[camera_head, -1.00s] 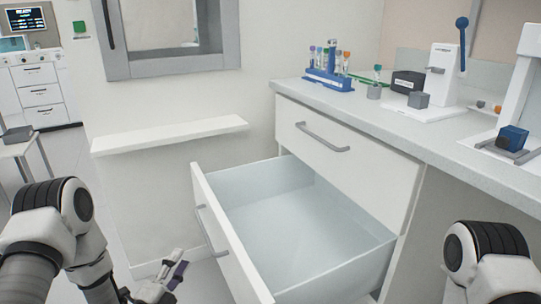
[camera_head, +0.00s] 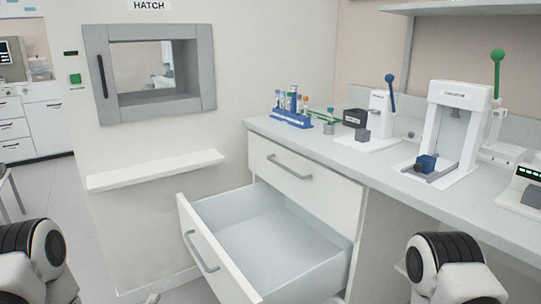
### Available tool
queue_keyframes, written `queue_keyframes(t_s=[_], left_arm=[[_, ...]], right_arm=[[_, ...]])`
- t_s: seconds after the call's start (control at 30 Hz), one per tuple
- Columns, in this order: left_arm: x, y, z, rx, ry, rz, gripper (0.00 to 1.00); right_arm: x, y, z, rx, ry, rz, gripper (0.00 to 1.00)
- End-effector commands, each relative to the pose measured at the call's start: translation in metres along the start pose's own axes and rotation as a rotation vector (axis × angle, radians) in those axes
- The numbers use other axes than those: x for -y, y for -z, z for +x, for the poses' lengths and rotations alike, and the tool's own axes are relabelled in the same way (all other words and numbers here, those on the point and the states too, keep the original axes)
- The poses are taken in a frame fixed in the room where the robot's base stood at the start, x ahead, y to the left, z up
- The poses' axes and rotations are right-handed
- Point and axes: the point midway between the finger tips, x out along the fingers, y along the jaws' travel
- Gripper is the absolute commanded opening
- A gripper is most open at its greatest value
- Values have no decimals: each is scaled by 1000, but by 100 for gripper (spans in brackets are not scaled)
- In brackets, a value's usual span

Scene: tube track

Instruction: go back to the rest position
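My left arm shows at the lower left. My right arm shows at the lower right, beside the counter. My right gripper is out of view.
An open, empty drawer (camera_head: 215,247) juts out under the counter (camera_head: 400,185). A blue tube rack (camera_head: 291,120) and white lever devices stand on the counter. A wall shelf (camera_head: 155,170) sits below the hatch (camera_head: 152,76). Floor at left is clear.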

Motion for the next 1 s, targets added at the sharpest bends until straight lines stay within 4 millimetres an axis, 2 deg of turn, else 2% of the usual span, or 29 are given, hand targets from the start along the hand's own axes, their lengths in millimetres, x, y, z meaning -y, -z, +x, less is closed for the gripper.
queue_keyframes(t_s=[0.03,0.17,0.27,0.33,0.43,0.53,0.63,0.7,0.8,0.9,1.0], left_arm=[[22,10,0,-6,-23,-1,37],[44,31,-7,-5,-144,-27,37],[54,51,-22,21,-314,-120,37],[54,63,-40,66,-455,-216,37],[49,75,-74,180,-656,-381,37],[46,85,-122,377,-864,-578,37],[36,88,-174,635,-1010,-769,37],[25,87,-208,842,-1071,-895,37],[21,87,-251,1149,-1093,-1060,37],[21,89,-277,1391,-1059,-1184,37],[21,91,-285,1504,-1017,-1258,37]], right_arm=[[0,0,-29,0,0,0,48],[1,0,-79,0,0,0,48],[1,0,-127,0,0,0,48],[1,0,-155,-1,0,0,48],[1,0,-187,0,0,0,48],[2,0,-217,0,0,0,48],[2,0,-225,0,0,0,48],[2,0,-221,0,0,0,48],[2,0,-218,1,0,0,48],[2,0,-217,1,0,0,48],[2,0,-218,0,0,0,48]])
